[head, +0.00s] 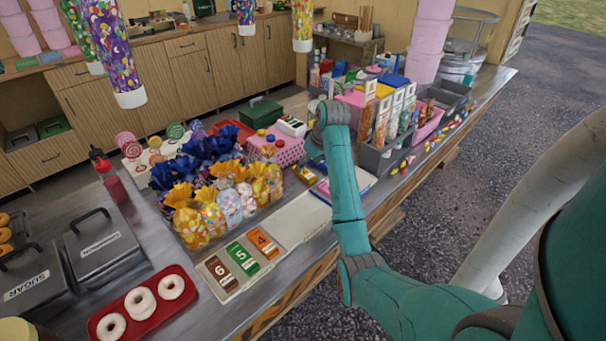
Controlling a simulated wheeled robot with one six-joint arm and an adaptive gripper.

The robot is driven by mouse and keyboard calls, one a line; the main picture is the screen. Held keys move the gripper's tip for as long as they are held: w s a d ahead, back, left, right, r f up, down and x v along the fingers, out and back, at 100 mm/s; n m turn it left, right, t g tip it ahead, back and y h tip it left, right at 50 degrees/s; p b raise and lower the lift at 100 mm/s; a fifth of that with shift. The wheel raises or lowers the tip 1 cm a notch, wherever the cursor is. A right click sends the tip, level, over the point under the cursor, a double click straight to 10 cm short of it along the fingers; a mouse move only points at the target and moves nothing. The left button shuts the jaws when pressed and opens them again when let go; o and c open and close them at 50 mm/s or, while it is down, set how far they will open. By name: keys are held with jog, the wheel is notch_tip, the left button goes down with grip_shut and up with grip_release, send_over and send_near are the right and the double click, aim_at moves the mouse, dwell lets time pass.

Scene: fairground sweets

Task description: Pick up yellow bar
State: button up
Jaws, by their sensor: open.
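A small yellow bar (304,174) lies on the counter between the bagged sweets and my arm, beside a pink basket. My gripper (317,162) hangs at the end of my teal arm, just above and to the right of the yellow bar. It is open and appears apart from the bar. My wrist and forearm hide most of the gripper, so its fingertips are hard to make out.
A pink basket (288,151) stands just behind the bar. Bagged sweets (215,205) crowd the left. Numbered cards (242,257) lie at the front edge. Grey bins (376,162) with tall containers stand to the right. Patterned tubes (110,50) hang overhead.

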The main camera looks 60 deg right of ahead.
aim_at(305, 172)
jog(key=shift+d+x, duration=0.2)
jog(key=shift+x, duration=1.2)
jog(key=shift+d+x, duration=0.2)
jog(key=shift+x, duration=1.2)
jog(key=shift+r, duration=0.1)
grip_shut()
